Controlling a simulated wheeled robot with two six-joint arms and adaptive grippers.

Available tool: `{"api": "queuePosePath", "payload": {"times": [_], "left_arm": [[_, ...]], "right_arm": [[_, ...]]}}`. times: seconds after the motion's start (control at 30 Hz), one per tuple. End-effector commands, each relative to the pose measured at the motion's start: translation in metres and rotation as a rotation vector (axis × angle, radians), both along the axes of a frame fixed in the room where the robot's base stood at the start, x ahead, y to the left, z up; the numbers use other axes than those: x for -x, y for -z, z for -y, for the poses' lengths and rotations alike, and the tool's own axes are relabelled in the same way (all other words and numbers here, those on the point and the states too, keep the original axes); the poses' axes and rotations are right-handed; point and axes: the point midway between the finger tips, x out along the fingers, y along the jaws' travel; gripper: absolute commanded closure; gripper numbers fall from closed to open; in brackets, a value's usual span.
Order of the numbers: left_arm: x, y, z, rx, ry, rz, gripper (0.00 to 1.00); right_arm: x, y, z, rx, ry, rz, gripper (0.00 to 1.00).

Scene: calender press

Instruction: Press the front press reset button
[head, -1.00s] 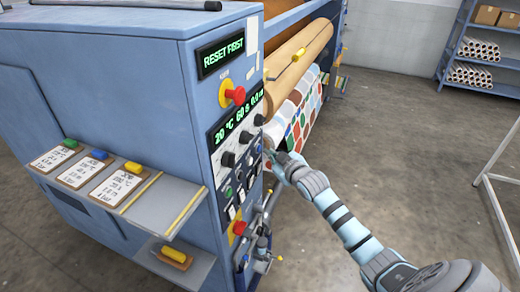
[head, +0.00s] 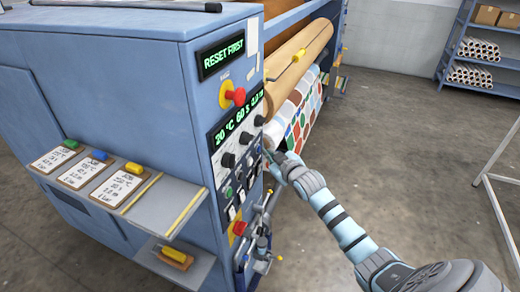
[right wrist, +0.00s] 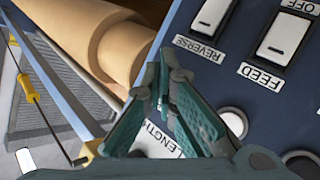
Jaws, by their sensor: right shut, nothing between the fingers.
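The blue press (head: 165,85) has a dark control panel (head: 240,150) on its front face, with knobs, switches and small round buttons, one green (head: 228,191). I cannot read which button is the reset. The display above it (head: 222,54) reads "RESET FIRST". A red emergency-stop knob (head: 235,96) on a yellow base sits between the displays. My right gripper (head: 268,153) is beside the panel's right edge. In the right wrist view its fingers (right wrist: 166,75) are shut and empty, over the panel near the LENGTH label (right wrist: 163,138). My left gripper is out of view.
In the right wrist view, white REVERSE (right wrist: 211,15) and FEED (right wrist: 282,32) rockers are right of the fingers. A tan roll (head: 300,55) and patterned fabric (head: 297,115) lie behind the panel. A side shelf (head: 165,205) holds cards.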

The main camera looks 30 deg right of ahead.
Motion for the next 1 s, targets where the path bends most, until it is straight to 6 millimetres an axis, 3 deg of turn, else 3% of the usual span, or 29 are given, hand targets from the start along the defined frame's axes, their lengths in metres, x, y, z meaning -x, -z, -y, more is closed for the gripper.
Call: {"api": "queuePosePath", "payload": {"times": [1.0], "left_arm": [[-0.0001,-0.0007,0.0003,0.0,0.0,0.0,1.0]], "right_arm": [[-0.0062,0.0,-0.0042,0.0,0.001,0.0,1.0]]}}
